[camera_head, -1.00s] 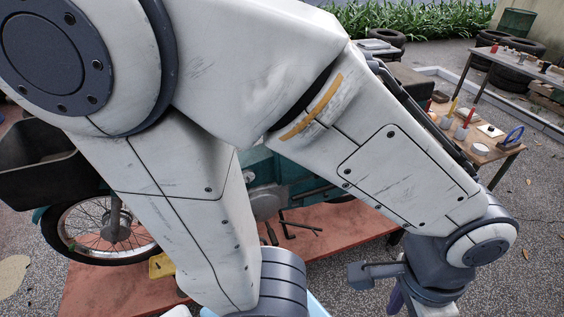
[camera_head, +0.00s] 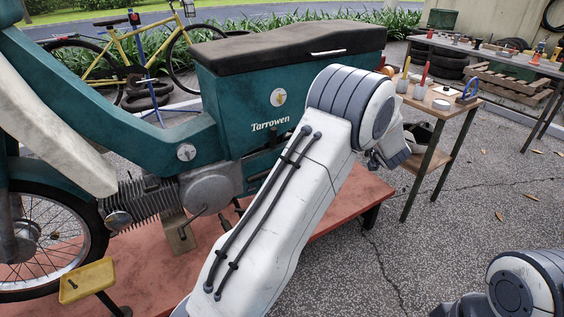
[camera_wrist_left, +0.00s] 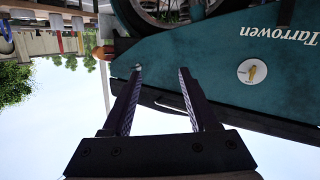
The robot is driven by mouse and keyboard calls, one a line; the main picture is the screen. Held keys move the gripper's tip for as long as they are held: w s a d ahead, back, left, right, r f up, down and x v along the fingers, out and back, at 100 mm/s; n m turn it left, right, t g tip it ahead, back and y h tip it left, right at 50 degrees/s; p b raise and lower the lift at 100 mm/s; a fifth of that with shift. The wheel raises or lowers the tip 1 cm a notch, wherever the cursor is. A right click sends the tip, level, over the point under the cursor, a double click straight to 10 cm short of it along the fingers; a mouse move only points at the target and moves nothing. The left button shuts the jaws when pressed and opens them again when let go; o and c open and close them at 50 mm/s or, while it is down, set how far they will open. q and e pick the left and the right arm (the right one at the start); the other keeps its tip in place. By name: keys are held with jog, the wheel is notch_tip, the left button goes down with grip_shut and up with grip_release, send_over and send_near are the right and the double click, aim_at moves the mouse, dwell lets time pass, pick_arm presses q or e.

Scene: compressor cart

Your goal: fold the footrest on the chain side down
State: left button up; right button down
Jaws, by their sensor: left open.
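The teal moped (camera_head: 235,110), marked Tarrowen, stands upright on a red platform (camera_head: 350,225). No footrest can be made out clearly; my left arm covers the area below and behind the engine (camera_head: 210,187). A thin dark lever shows below the engine. In the left wrist view the moped's teal side panel (camera_wrist_left: 225,75) appears upside down. My left gripper (camera_wrist_left: 160,71) is open and empty, beside the rear part of that panel; contact cannot be told. My right arm shows at the bottom right of the head view, its gripper out of sight.
A wooden table (camera_head: 440,108) with small items stands behind the moped at the right. A bicycle (camera_head: 125,55) stands behind.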

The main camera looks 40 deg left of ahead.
pick_arm(q)
jog(key=s+a+f+n+g+y+b, duration=0.3)
jog(key=a+f+n+g+y+b, duration=0.15)
jog(key=a+f, duration=0.55)
jog(key=n+g+y+b, duration=0.1)
jog(key=n+g+y, duration=0.1)
jog(key=g+y, duration=0.15)
send_near(275, 137)
jog(key=shift+g, duration=0.4)
jog(key=a, duration=0.2)
jog(key=w+a+b, duration=0.1)
jog(key=a, duration=0.2)
jog(key=w+a, duration=0.1)
jog(key=a, duration=0.2)
jog(key=shift+w+a+r+b, duration=0.1)
jog(key=shift+a+r+b, duration=0.1)
jog(key=shift+b, duration=0.1)
pick_arm(e)
notch_tip(275, 137, down, 10)
jog(key=shift+r, duration=0.2)
pick_arm(q)
grip_shut()
jog(key=shift+f, duration=0.1)
